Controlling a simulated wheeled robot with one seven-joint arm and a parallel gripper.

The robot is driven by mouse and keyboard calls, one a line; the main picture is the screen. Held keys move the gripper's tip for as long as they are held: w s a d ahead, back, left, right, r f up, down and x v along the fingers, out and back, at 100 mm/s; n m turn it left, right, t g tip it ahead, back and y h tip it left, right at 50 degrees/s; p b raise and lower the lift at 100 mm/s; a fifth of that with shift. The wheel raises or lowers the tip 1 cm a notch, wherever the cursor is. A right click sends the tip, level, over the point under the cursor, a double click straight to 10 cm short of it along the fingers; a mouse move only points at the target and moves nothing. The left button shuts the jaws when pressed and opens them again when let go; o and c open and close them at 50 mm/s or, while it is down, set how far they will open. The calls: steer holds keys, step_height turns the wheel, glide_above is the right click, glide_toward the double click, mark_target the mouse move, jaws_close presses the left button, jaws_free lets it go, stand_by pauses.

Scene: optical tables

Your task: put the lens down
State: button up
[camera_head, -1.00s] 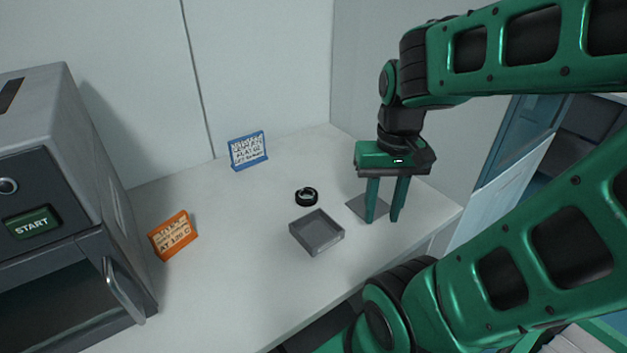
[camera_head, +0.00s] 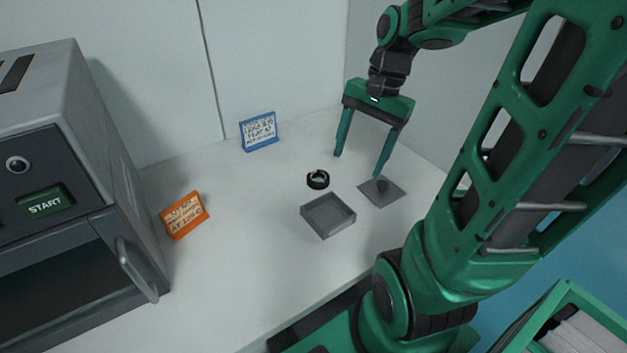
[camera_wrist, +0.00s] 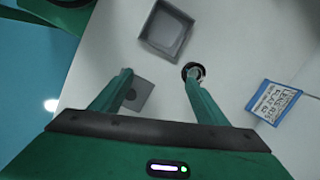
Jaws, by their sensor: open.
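A short black ring with a pale middle (camera_head: 318,180), which looks like the lens, rests on the white table behind the grey tray (camera_head: 329,231). In the wrist view the ring (camera_wrist: 189,68) is partly covered by the right fingertip. My gripper (camera_head: 358,166) is wide open with nothing between its fingers, above the table behind the tray and the grey square pad (camera_head: 381,201). A small dark round piece (camera_head: 383,185) shows on the pad; I cannot tell what it is. The pad (camera_wrist: 145,88) is partly hidden by the left finger in the wrist view.
A blue sign (camera_head: 259,131) stands at the back and an orange sign (camera_head: 184,215) at the left. A grey oven-like machine with a START button (camera_head: 45,204) takes up the left side. Walls close the back.

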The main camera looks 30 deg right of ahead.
steer(key=w+d+m+y, duration=0.1)
steer(key=w+m+y, duration=0.1)
steer(key=w+m, duration=0.6)
steer(key=n, duration=0.1)
glide_toward(319, 176)
steer(key=shift+x, duration=4.1)
steer(key=c, duration=1.3)
steer(key=shift+o, duration=0.2)
